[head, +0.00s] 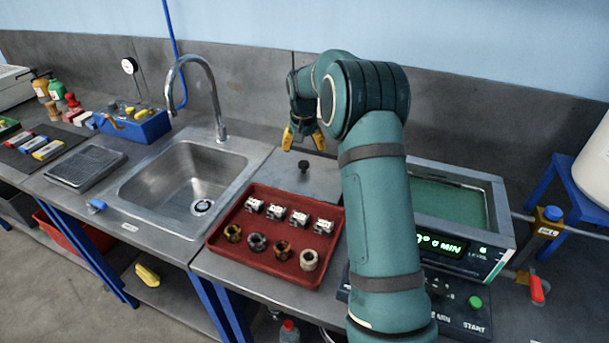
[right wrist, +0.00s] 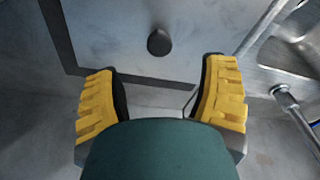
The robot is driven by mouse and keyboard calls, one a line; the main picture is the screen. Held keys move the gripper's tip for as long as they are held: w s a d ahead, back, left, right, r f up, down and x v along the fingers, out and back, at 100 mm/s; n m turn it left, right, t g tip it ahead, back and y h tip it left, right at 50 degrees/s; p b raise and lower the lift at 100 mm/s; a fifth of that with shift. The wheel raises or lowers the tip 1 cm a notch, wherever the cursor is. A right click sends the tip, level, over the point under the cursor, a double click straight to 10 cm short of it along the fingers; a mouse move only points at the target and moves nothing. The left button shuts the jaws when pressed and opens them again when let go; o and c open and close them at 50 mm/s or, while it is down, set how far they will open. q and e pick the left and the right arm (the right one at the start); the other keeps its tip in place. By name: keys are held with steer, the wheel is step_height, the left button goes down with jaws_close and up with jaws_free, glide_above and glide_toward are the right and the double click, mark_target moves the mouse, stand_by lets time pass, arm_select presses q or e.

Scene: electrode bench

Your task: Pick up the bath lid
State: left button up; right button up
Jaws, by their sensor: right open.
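The bath lid (head: 288,180) is a flat grey metal plate with a round black knob (head: 303,165). It lies on the bench between the sink and my right arm. My right gripper (head: 303,138) has yellow fingers, is open and empty, and hangs above the lid's far side. In the right wrist view the lid (right wrist: 105,35) shows with its knob (right wrist: 159,42) just beyond the spread fingertips (right wrist: 160,68), laterally between them and not touched. My right arm hides part of the lid's right side. My left gripper is not in view.
A red tray (head: 222,242) with metal blocks and rings sits just in front of the lid. The open bath (head: 492,262) with green liquid stands right of my arm. The sink (head: 150,190) and its tall faucet (head: 213,90) are on the left.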

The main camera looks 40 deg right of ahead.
mark_target(304, 163)
steer(key=f, duration=0.3)
steer(key=shift+w+d+f, duration=0.15)
steer(key=shift+w+d, duration=0.05)
steer(key=shift+w+d+f+b, duration=0.2)
steer(key=shift+f+b, duration=0.2)
steer(key=shift+f, duration=0.95)
steer(key=shift+w+d+f+b, duration=0.15)
steer(key=shift+f+b, duration=0.2)
steer(key=shift+f, duration=0.95)
steer(key=shift+a+r, duration=0.1)
jaws_close()
